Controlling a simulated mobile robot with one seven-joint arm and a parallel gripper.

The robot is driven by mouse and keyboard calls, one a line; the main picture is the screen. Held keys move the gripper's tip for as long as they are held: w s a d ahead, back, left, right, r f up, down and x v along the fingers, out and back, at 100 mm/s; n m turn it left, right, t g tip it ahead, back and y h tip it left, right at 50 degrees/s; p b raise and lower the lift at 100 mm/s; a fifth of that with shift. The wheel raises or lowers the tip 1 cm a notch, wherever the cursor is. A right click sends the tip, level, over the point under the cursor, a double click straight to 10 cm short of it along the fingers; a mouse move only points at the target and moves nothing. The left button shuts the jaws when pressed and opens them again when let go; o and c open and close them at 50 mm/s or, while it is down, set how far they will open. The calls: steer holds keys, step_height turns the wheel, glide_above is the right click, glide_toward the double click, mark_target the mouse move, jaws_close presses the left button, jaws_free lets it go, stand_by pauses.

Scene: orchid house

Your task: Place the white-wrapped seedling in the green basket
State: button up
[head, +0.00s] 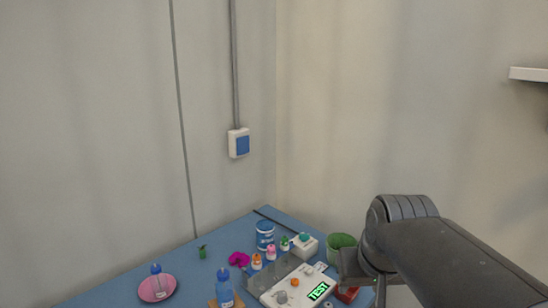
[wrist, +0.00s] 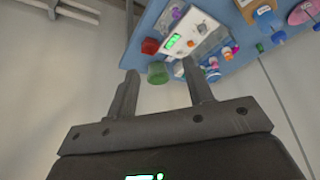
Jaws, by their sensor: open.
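The green basket (head: 342,241) stands at the right end of the blue table, beside my arm. In the wrist view the green basket (wrist: 158,75) appears between and beyond my fingertips. My gripper (wrist: 160,69) is open, with nothing between its fingers. In the head view my arm hides part of the table's right end. I cannot make out a white-wrapped seedling for certain. A small green plant (head: 202,252) stands alone at the table's left, its wrapping too small to tell.
The blue table (head: 120,288) holds a white device with a green TEST display (head: 318,291), several small capped bottles, a blue-and-white tub (head: 265,235), a magenta flower (head: 239,259), a blue bottle (head: 225,293) and a pink dish (head: 157,291). A red block (wrist: 150,46) is near the basket. Walls stand behind.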

steer(key=s+f, duration=0.4)
steer(key=s, duration=0.4)
steer(key=shift+a+f+t, duration=0.3)
steer(key=shift+f, duration=0.1)
